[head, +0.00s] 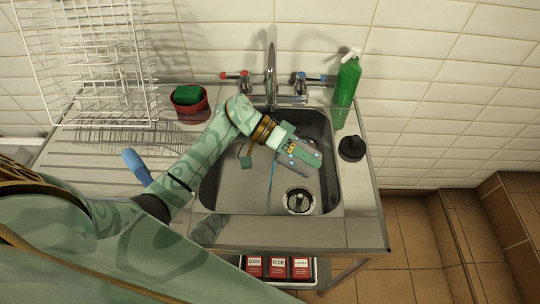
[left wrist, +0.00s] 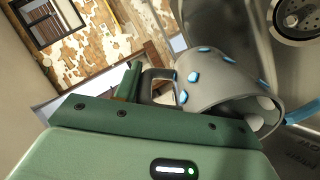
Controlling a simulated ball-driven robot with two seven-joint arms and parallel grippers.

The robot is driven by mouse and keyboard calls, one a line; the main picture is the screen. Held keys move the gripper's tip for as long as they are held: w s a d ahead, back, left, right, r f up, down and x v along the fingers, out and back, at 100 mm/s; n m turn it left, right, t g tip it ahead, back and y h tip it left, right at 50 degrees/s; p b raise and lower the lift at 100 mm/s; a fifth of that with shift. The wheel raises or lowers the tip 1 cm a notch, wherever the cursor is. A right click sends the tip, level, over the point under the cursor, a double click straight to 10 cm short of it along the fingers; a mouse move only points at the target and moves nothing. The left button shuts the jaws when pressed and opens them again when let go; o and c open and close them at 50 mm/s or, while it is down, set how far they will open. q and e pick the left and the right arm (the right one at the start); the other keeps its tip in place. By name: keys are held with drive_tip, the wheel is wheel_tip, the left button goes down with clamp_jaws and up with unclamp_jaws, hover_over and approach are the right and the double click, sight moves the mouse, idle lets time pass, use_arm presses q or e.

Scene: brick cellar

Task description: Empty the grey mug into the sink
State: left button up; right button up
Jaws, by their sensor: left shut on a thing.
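The grey mug with blue spots (head: 307,161) is over the sink basin in the head view. My left gripper (head: 290,148) is shut on it and partly covers it. In the left wrist view the mug (left wrist: 225,82) is tipped on its side, with its handle (left wrist: 158,86) beside a green finger of my gripper (left wrist: 135,85). Its mouth faces the lower right, and pale lumps show inside. A thin blue streak (head: 271,180) hangs below the mug towards the floor of the steel sink (head: 235,190). My right gripper is out of view.
The tap (head: 271,70) stands behind the basin. A green spray bottle (head: 346,90) and a dark round object (head: 352,148) stand to the right. A red pot with a green sponge (head: 191,105) and a white wire rack (head: 95,70) are at the left. The drain (head: 299,201) is uncovered.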

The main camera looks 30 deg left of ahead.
use_arm(q)
drive_tip(key=shift+a+r+h, duration=0.2)
drive_tip(key=shift+r+h, duration=0.1)
drive_tip(key=shift+h, duration=0.1)
drive_tip(key=shift+a+r+h, duration=0.3)
drive_tip(key=shift+a+h, duration=0.1)
drive_tip(key=shift+a, duration=0.15)
drive_tip(key=shift+a+r+h, duration=0.25)
drive_tip(key=shift+a+h, duration=0.15)
drive_tip(key=shift+a, duration=0.1)
idle(0.5)
drive_tip(key=shift+s+a+r+h, duration=0.1)
drive_tip(key=shift+a+r+h, duration=0.4)
drive_tip(key=shift+a+h, duration=0.3)
idle(0.7)
